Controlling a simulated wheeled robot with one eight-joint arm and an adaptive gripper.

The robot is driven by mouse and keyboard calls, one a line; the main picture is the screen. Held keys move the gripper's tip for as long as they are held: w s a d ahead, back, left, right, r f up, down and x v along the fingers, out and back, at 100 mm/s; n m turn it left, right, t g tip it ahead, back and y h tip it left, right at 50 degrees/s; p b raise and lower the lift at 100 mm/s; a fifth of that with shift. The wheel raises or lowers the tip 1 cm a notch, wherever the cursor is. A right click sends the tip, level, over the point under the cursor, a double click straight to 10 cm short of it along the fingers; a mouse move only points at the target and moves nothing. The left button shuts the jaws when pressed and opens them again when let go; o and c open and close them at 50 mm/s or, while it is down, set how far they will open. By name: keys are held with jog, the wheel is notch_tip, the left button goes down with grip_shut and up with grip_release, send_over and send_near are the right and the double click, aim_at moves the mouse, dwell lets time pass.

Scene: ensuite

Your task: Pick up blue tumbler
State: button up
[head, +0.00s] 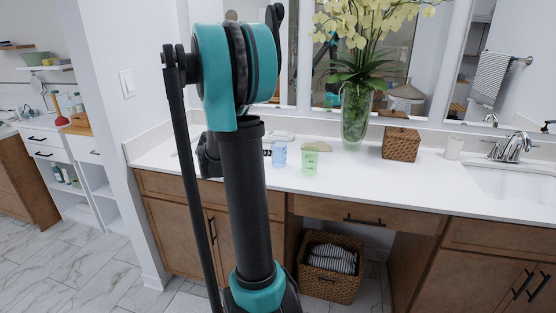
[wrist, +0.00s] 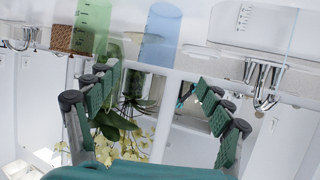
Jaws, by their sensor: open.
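The blue tumbler (head: 279,155) is translucent and stands upright on the white counter, just right of my arm in the head view. In the wrist view the blue tumbler (wrist: 160,36) is at the top centre, ahead of my fingers in a picture that looks upside down. A green tumbler (head: 310,160) stands close to its right in the head view; in the wrist view the green tumbler (wrist: 93,27) is left of it. My gripper (wrist: 155,78) is open and empty, its fingers spread wide, apart from the blue tumbler. My arm hides most of the gripper in the head view.
A glass vase of yellow orchids (head: 355,118) stands behind the tumblers. A wicker box (head: 401,144), a white cup (head: 454,147) and a sink (head: 505,180) are to the right. A soap dish (head: 280,136) lies behind. The counter front is clear.

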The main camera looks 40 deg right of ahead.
aim_at(284, 149)
jog(key=x, duration=1.7)
jog(key=shift+d+r, duration=0.2)
jog(key=shift+d, duration=0.1)
jog(key=c, duration=1.4)
jog(key=shift+c, duration=0.2)
jog(key=shift+r, duration=0.1)
